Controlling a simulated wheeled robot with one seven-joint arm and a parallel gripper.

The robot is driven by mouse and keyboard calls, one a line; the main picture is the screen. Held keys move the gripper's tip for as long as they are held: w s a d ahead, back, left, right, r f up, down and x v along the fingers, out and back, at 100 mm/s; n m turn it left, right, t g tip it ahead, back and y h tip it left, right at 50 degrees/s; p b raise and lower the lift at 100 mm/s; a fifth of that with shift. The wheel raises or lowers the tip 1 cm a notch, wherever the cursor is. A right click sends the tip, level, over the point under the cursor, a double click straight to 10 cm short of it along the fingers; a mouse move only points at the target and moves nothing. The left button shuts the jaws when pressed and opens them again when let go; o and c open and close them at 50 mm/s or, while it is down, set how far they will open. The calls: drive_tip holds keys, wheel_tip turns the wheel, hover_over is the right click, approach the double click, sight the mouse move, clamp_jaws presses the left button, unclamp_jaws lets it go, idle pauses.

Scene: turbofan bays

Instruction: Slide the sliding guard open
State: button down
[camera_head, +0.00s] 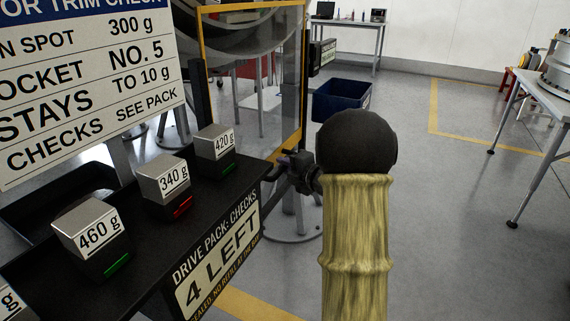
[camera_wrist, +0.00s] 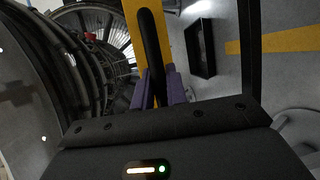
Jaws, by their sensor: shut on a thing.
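The sliding guard (camera_head: 250,75) is a clear panel in a yellow frame, at the upper middle of the head view. Its yellow edge bar (camera_wrist: 131,14) shows in the wrist view with a black bar handle (camera_wrist: 150,38) on it. My gripper (camera_wrist: 160,84) has purple fingers, one on each side of the handle, shut on it. In the head view my gripper (camera_head: 284,163) is small and dark near the guard's lower right corner, partly hidden by my arm. The turbofan (camera_wrist: 105,35) shows at the left of the wrist view.
A black shelf (camera_head: 225,185) with several labelled weights, including the 340 g block (camera_head: 167,180), stands at the left under a sign (camera_head: 90,90). A blue bin (camera_head: 342,94) sits on the floor behind. A table (camera_head: 545,90) stands at the right. The floor between is clear.

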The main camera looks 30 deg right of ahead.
wheel_tip(320, 180, down, 8)
drive_tip(key=b, duration=0.5)
drive_tip(key=shift+d+f, duration=0.15)
drive_tip(key=shift+f, duration=0.05)
drive_tip(key=shift+s, duration=0.1)
drive_tip(key=c, duration=1.5)
unclamp_jaws()
drive_tip(key=shift+o, duration=0.5)
drive_tip(key=shift+r, duration=0.1)
drive_tip(key=p+v, duration=0.2)
drive_tip(key=v, duration=1.5)
drive_tip(key=shift+s, duration=0.25)
